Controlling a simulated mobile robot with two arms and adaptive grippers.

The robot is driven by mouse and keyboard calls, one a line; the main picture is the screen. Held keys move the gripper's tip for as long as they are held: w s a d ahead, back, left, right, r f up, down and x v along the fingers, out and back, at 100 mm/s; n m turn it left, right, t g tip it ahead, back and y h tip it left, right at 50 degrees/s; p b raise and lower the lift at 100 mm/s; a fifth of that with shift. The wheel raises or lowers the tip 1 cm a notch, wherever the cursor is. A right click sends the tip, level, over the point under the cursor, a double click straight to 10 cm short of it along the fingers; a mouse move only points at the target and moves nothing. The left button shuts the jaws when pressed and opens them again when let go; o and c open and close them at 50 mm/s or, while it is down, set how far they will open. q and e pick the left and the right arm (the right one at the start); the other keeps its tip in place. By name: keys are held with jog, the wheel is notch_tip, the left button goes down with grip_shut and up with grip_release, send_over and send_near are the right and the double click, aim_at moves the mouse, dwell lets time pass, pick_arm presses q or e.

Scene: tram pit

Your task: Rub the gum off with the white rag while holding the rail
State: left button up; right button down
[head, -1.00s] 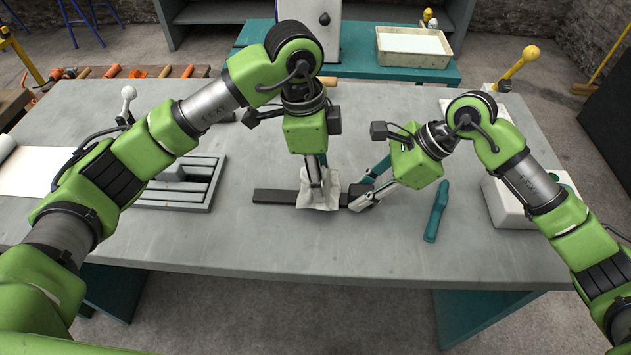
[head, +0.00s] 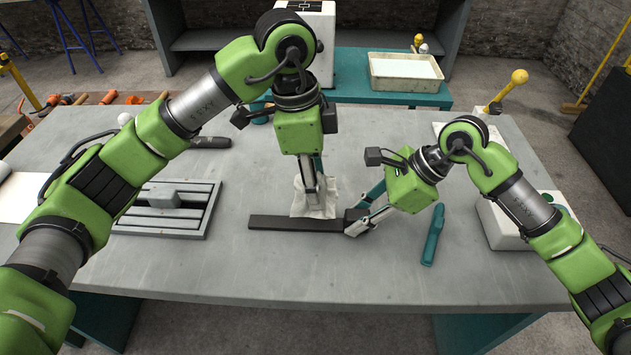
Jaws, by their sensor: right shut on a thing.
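The rail (head: 285,222) is a dark flat bar lying across the grey bench. My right gripper (head: 352,224) is shut on its right end. The white rag (head: 328,205) hangs crumpled from my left gripper (head: 315,200), whose fingers look closed on it, pointing down. The rag is at the rail's far side, right of its middle, and its lower edge meets or nearly meets the far edge of the rail. I cannot tell whether it touches. No gum can be made out on the part of the rail that shows.
A teal-handled tool (head: 432,235) lies right of my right gripper. A grey slotted plate (head: 165,222) is on the left, and a white box (head: 497,222) on the right. A tray (head: 405,87) stands on the teal table behind. The bench front is clear.

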jog(key=c, duration=1.7)
grip_release()
jog(key=shift+d+r, duration=0.1)
jog(key=v, duration=1.2)
